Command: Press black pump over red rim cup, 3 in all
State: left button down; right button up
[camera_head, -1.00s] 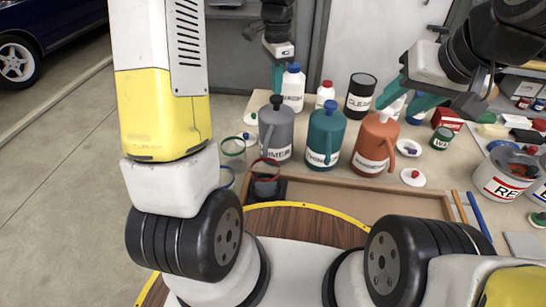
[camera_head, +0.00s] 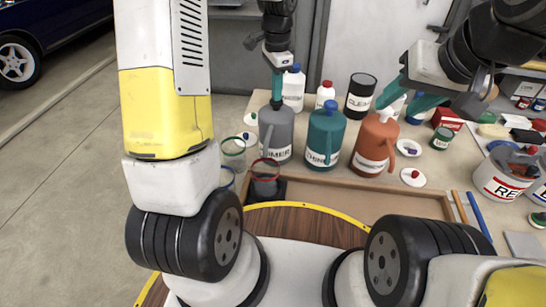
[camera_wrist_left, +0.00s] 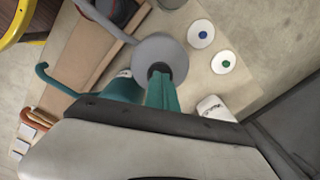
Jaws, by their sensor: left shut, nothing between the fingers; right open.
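The grey jug (camera_head: 276,136) with the black pump stands at the back left of the bench; its pump head (camera_wrist_left: 158,69) shows in the left wrist view, partly behind my fingers. My left gripper (camera_head: 277,102) is shut and empty, with its teal fingertips on or just above the black pump; contact cannot be made out. It also shows in the left wrist view (camera_wrist_left: 160,80). The red rim cup (camera_head: 266,178) stands in front of the grey jug on a small black stand. My right gripper (camera_head: 402,92) is open and empty near the orange jug's white pump.
A teal jug (camera_head: 323,138) and an orange jug (camera_head: 373,145) stand to the right of the grey one. A green rim cup (camera_head: 233,152) and a blue rim cup (camera_head: 226,178) stand left of the red one. A shallow wooden tray (camera_head: 350,194) lies in front.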

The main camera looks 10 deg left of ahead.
pick_arm(q)
jog(key=shift+f, duration=0.45)
jog(key=shift+r, duration=1.6)
jog(key=shift+f, duration=0.15)
